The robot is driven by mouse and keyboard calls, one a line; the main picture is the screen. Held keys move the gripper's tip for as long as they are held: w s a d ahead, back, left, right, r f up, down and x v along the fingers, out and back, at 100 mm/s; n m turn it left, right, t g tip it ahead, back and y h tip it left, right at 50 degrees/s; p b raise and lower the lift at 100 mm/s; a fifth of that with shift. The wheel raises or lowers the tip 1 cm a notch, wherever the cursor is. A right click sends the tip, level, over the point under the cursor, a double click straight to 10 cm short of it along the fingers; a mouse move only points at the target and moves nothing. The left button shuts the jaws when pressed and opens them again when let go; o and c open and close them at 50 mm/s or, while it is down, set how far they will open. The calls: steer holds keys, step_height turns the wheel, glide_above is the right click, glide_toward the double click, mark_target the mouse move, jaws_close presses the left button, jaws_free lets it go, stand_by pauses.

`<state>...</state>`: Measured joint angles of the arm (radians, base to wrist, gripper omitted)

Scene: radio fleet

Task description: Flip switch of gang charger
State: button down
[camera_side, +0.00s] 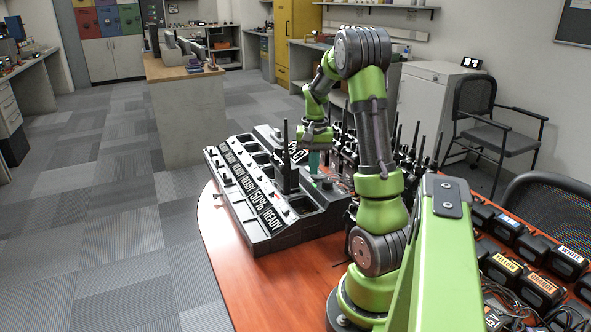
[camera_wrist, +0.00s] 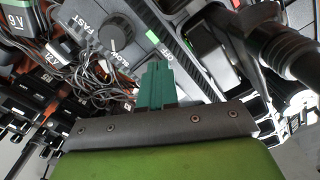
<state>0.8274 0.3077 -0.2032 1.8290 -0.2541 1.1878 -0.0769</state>
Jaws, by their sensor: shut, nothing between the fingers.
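The gang charger (camera_side: 232,196) is a dark, sloped unit on the table, with a row of bays and labels reading READY and 50%. My gripper (camera_side: 314,166) is over its right end in the side view. In the wrist view my teal fingers (camera_wrist: 156,72) are shut together and empty, beside the charger's panel (camera_wrist: 85,22). A round knob (camera_wrist: 115,32) marked FAST and SLOW is left of the fingertips. A small green mark (camera_wrist: 152,36) and partly hidden lettering that may read OFF lie just beyond them. The switch itself is not clearly visible; I cannot tell whether the fingers touch it.
Upright radios with antennas (camera_side: 398,150) crowd the table right of the charger. Labelled black units (camera_side: 540,284) stand at the lower right. Loose cables (camera_wrist: 85,75) lie left of my fingers in the wrist view. Bare table (camera_side: 235,285) shows in front of the charger.

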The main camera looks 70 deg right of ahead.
steer(key=shift+f, duration=0.6)
stand_by(0.3)
steer(key=shift+r, duration=3.55)
